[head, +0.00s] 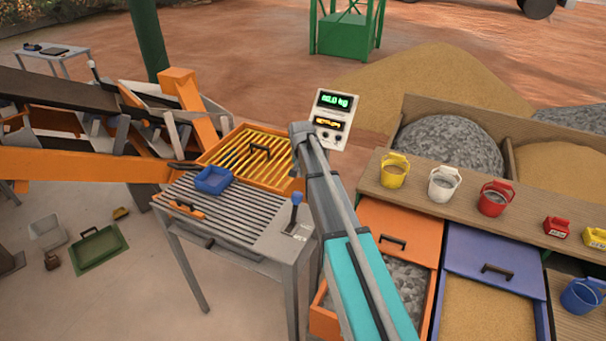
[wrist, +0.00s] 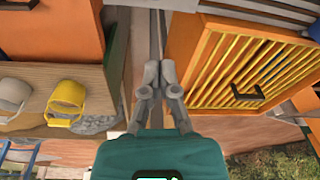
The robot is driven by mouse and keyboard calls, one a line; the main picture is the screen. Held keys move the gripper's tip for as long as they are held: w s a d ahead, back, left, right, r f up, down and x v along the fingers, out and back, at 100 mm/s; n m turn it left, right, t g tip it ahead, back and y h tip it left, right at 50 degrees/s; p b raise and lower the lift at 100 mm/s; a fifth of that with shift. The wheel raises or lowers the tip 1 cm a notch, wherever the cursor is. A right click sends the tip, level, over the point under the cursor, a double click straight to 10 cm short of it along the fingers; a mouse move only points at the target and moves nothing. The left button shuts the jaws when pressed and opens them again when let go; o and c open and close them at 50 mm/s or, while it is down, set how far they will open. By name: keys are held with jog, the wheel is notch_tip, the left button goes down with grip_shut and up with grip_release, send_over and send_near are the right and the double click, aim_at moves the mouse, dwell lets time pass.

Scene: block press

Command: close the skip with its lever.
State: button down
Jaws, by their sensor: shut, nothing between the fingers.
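A lever with a blue knob (head: 297,198) stands on a grey plate at the right end of the slatted metal table (head: 225,228). It looks roughly upright. I cannot tell for certain which thing is the skip. My gripper (wrist: 158,78) is shut and empty in the wrist view, over the gap between the orange-framed yellow grate and the bucket shelf. In the head view my arm reaches past the right of the blue-knobbed lever, and its fingers cannot be made out there.
A blue tray (head: 213,180) sits on the slatted table. Behind it is the orange-framed yellow grate (head: 235,151). A scale display (head: 331,118) stands behind my arm. A yellow bucket (head: 394,171) and other buckets stand on the shelf at the right, above orange and blue drawers.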

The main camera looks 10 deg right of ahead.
aim_at(295, 209)
jog(key=shift+w+f+b, duration=0.5)
jog(key=shift+f+b, duration=2.6)
jog(key=shift+f, duration=0.3)
jog(key=s, duration=0.1)
jog(key=s+a+p, duration=0.1)
jog(key=s+r, duration=0.1)
jog(key=shift+s+a+r, duration=0.1)
jog(key=shift+s+a, duration=0.1)
jog(key=shift+s, duration=0.1)
jog(key=shift+d, duration=0.1)
jog(key=shift+s+r, duration=0.1)
jog(key=shift+s, duration=0.1)
